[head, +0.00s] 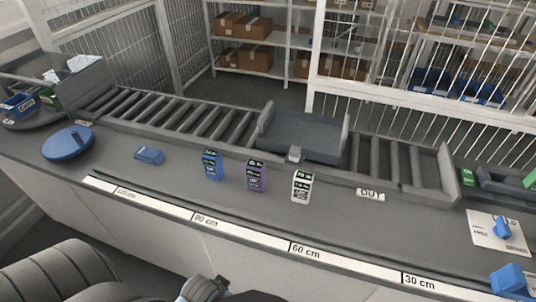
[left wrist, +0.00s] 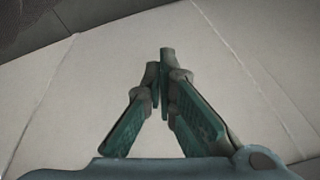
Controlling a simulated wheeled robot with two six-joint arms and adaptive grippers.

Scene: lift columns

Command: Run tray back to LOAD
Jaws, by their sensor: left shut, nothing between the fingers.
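The dark grey tray (head: 303,145) sits on the roller conveyor (head: 210,122), right of its middle, with raised end walls and a small light grey block (head: 294,154) at its front edge. A plate reading OUT (head: 370,194) is on the conveyor's front rail, right of the tray. I cannot read a LOAD label. My left gripper (left wrist: 163,65) is shut and empty in the left wrist view, above a pale panel. Its fingers are not clear in the head view, where a grey arm part shows at the bottom. My right gripper is not in view.
Blue, purple and white cartons (head: 256,175) stand before the conveyor. A small blue object (head: 149,157) and a blue disc (head: 68,143) are further left. A centimetre scale (head: 250,236) runs along the front edge. A white sheet (head: 484,234) lies at right. Mesh fencing stands behind.

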